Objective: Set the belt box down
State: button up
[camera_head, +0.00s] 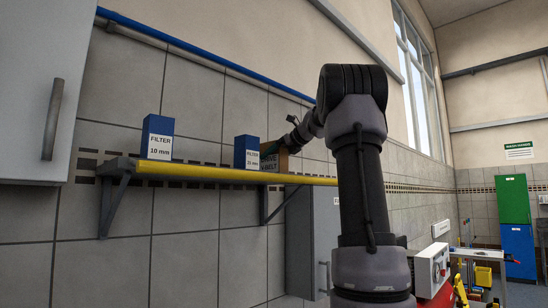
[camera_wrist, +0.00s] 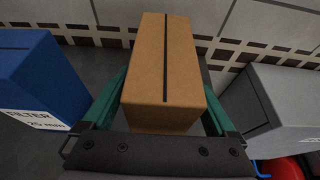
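The belt box (camera_head: 269,163) is a brown carton with a white label, partly hidden by my gripper and the shelf's yellow front edge. In the wrist view the belt box (camera_wrist: 163,65) fills the space between the green fingers, with a dark stripe along its top. My gripper (camera_head: 283,146) is shut on it; in the wrist view the fingers (camera_wrist: 163,100) lie along both sides. The box is at the right part of the wall shelf (camera_head: 230,175). I cannot tell whether its base touches the shelf.
A blue 25 mm filter box (camera_head: 246,152) stands close left of the belt box. A blue 10 mm filter box (camera_head: 158,138) stands farther left, with free shelf between them. A grey cabinet (camera_head: 313,240) hangs below the shelf's right end. A blue pipe (camera_head: 205,52) runs above.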

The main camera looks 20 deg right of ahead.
jog(key=shift+r, duration=0.2)
jog(key=v, duration=1.2)
